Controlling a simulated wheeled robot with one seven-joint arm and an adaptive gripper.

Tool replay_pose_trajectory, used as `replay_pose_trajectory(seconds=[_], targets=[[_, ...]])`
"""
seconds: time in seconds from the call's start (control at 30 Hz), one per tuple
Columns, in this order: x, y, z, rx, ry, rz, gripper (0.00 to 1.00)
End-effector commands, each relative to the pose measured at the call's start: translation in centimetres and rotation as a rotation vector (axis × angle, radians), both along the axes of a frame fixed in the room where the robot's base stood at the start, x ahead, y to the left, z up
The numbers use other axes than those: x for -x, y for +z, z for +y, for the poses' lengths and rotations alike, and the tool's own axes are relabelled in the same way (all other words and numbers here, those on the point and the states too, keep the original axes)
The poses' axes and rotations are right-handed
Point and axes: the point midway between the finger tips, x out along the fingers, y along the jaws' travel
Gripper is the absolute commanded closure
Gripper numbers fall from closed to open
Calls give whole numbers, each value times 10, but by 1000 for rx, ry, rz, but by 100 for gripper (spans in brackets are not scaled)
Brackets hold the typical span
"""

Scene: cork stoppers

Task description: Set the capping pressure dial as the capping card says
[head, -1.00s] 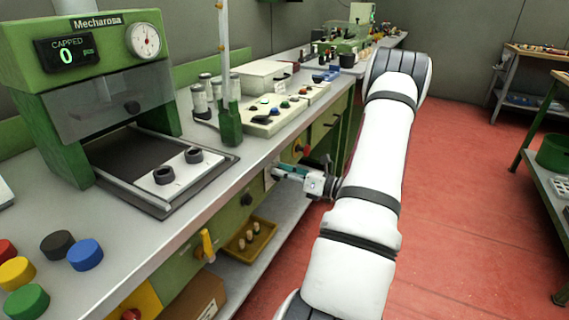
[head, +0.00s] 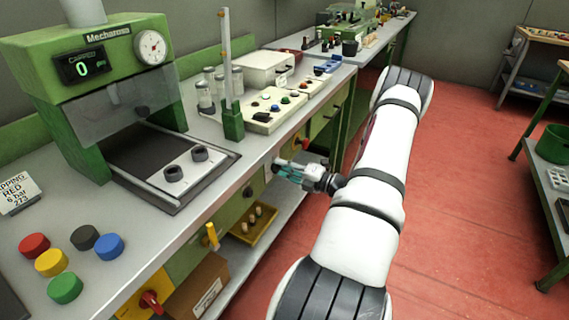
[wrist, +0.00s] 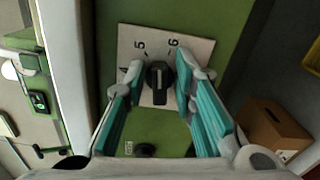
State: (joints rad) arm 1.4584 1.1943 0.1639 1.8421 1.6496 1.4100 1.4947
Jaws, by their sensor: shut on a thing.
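The capping card (head: 18,192) stands at the left edge of the bench in the head view. The black dial knob (wrist: 158,92) sits on a white scale plate (wrist: 196,48) on a green panel in the wrist view. The figures 5 and 6 show on the plate, and a 4 is partly hidden by a finger. My gripper (wrist: 161,72) is shut on the knob, one finger on each side. In the head view, my gripper (head: 290,173) is at the bench front and hides the knob.
The green capping press (head: 85,60) carries a round gauge (head: 150,47) and a display reading 0. Several coloured caps (head: 64,287) lie on the bench. A yellow lever (head: 212,237) and a red knob (head: 151,302) stick out from the bench front.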

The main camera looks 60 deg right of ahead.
Motion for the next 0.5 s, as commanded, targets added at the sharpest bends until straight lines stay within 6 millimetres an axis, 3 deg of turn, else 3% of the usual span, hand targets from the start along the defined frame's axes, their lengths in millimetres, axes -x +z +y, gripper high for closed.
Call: replay_pose_trajectory(seconds=[0.5], targets=[[1, -4, 0, -314, 0, 28, 100]])
